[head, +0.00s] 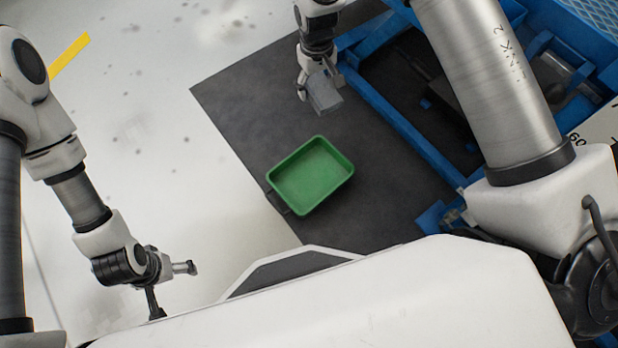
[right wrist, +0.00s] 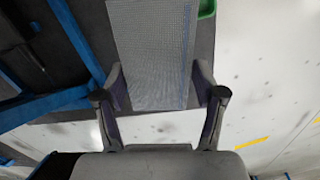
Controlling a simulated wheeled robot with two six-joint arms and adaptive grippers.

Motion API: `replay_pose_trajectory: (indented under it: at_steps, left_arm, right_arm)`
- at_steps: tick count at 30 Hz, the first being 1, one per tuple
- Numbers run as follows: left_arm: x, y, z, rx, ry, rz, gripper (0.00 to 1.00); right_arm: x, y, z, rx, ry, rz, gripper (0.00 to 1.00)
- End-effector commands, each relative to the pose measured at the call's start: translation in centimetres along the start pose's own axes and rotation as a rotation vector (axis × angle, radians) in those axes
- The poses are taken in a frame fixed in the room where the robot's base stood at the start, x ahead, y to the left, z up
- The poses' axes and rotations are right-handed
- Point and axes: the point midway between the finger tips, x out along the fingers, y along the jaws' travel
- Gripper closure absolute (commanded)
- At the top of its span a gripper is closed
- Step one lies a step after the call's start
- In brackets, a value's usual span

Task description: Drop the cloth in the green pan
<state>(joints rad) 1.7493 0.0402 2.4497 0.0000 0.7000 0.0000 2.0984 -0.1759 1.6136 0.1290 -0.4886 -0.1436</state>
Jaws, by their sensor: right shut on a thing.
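The green pan (head: 312,176) is a shallow, empty rectangular tray lying on a dark mat. Its edge shows at the top of the right wrist view (right wrist: 207,8). The cloth (head: 324,92) is a grey folded piece with a fine woven pattern. My right gripper (head: 318,80) is shut on the cloth and holds it above the mat, up from the pan in the head view. In the right wrist view the cloth (right wrist: 155,50) sits between both fingers. My left gripper (head: 172,288) is at the lower left, away from the pan, with its fingers spread and nothing between them.
A blue metal frame (head: 400,128) with dark parts inside stands right of the pan, close to the cloth. The dark mat (head: 240,92) is bare around the pan. The pale floor (head: 150,130) to the left is clear, with a yellow stripe (head: 70,54).

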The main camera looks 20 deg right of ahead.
Motion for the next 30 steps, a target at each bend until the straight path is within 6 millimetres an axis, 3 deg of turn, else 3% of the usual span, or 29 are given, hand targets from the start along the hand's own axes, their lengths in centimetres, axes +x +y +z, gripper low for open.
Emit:
replay_pose_trajectory:
  at_steps: [1, 6, 9, 12, 17, 24, 30]
  left_arm:
    - [3.4, 0.0, 0.0, 0.000, 0.000, 0.000, 0.05]
    - [8.7, -0.1, 0.0, 0.000, 0.000, 0.000, 0.05]
    - [11.2, -0.1, 0.0, 0.000, 0.000, 0.000, 0.05]
    - [12.7, -0.1, 0.0, 0.000, 0.000, 0.000, 0.05]
    - [13.7, -0.1, 0.0, 0.000, 0.001, 0.000, 0.05]
    - [16.8, -0.1, -0.1, -0.002, 0.002, 0.000, 0.05]
    - [18.6, -0.2, -0.2, -0.006, 0.005, -0.001, 0.05]
  right_arm:
    - [6.0, -0.5, -0.1, -0.027, -0.008, -0.001, 0.86]
    - [19.1, -2.2, -0.1, -0.127, -0.004, -0.006, 0.86]
    - [25.7, -3.3, 0.4, -0.178, -0.002, -0.013, 0.86]
    - [30.2, -4.2, 0.9, -0.215, 0.003, -0.020, 0.86]
    - [33.4, -4.8, 1.4, -0.241, 0.007, -0.026, 0.86]
    - [38.6, -4.9, 1.4, -0.243, 0.007, -0.026, 0.86]
    - [41.7, -5.0, 1.4, -0.242, 0.007, -0.026, 0.86]
